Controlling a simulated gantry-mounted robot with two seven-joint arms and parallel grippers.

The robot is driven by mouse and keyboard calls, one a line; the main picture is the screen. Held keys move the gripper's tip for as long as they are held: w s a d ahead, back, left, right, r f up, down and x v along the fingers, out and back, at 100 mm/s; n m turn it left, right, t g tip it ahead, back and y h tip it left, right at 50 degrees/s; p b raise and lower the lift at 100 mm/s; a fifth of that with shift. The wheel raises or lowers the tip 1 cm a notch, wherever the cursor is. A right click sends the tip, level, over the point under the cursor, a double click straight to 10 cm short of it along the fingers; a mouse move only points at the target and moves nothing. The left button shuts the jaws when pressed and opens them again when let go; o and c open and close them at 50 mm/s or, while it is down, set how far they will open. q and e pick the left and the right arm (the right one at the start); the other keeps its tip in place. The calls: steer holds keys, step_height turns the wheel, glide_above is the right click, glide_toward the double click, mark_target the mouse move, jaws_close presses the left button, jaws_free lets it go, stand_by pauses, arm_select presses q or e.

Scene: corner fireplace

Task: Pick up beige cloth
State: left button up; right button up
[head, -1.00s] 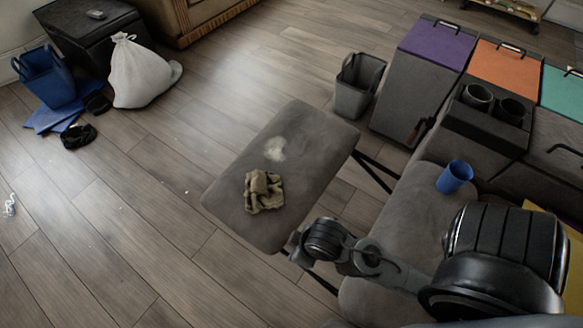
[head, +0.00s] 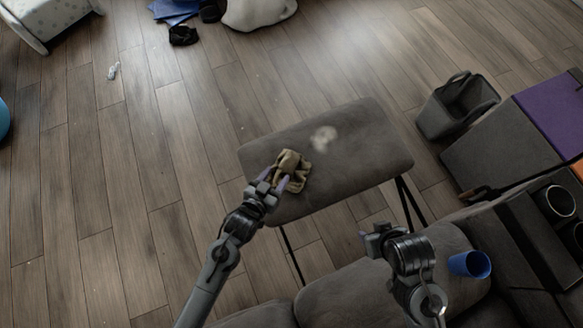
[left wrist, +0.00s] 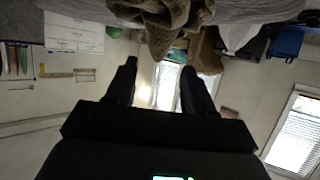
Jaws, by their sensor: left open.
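The beige cloth (head: 294,168) lies crumpled near the left edge of the grey padded bench (head: 370,140). My left gripper (head: 275,178) is at the cloth's lower left side, its fingers apart and pointing at it. One finger overlaps the cloth in the head view; I cannot tell if they touch. In the left wrist view, the cloth (left wrist: 165,22) hangs at the top, beyond the open fingertips (left wrist: 160,72), with nothing held between them. My right gripper (head: 374,240) is in front of the bench, away from the cloth; its jaws are unclear.
A pale smudge (head: 323,138) marks the bench top. A blue cup (head: 469,264) rests on the grey sofa (head: 350,290) at lower right, near my right arm. A dark bin (head: 455,108) stands right of the bench.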

mark_target(285, 165)
arm_select(q)
steer(key=shift+w+d+f, duration=0.15)
steer(key=shift+w+d, duration=0.15)
steer(key=shift+w, duration=0.05)
steer(key=shift+w+d+f+b, duration=0.15)
steer(key=shift+f+b, duration=0.1)
steer(key=shift+b, duration=0.25)
steer(key=b+x, duration=0.3)
steer(key=shift+w+d+f, duration=0.1)
steer(key=shift+w+f, duration=0.15)
steer(key=shift+w+d, duration=0.25)
steer(key=shift+w, duration=0.1)
steer(key=shift+a, duration=0.1)
steer(key=shift+s, duration=0.1)
steer(key=shift+c, duration=0.6)
jaws_close()
